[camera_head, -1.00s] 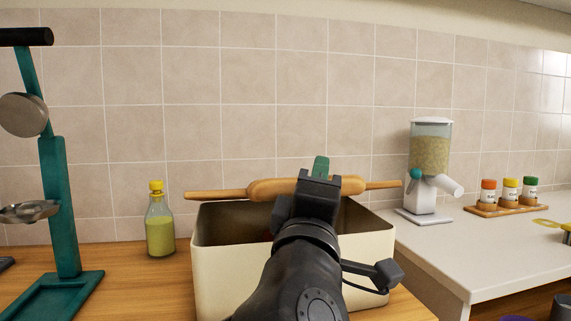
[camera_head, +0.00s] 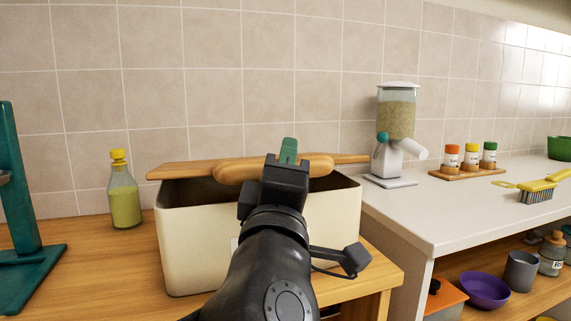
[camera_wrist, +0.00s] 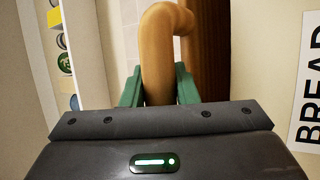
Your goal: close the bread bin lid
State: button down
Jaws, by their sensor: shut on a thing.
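The bread bin (camera_head: 195,245) is a cream box on the wooden counter, with part of a printed BREAD label (camera_wrist: 311,85) at the right of the wrist view. Its wooden lid (camera_head: 180,170) shows nearly edge-on above the bin, partly open, with a dark gap between it and the front rim. A thick rounded wooden handle (camera_head: 235,172) runs along the lid; it also shows in the wrist view (camera_wrist: 158,45). My gripper (camera_head: 288,152) has green fingers shut on this handle, one on each side. My wrist hides the middle of the bin's front.
A yellow-capped bottle (camera_head: 124,195) stands left of the bin, and a teal stand (camera_head: 22,200) further left. At right, a white counter (camera_head: 445,205) holds a grain dispenser (camera_head: 396,120), several spice jars (camera_head: 470,158) and a brush (camera_head: 538,190).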

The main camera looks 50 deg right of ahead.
jog(key=c, duration=1.1)
grip_release()
jog(key=shift+s+a+r, duration=0.15)
jog(key=shift+s+a, duration=0.05)
jog(key=shift+s, duration=0.1)
jog(key=shift+w, duration=0.1)
jog(key=shift+p+v, duration=1.6)
jog(key=shift+v, duration=5.3)
jog(key=shift+d, duration=0.1)
jog(key=shift+b+x, duration=1)
jog(key=shift+x, duration=3.7)
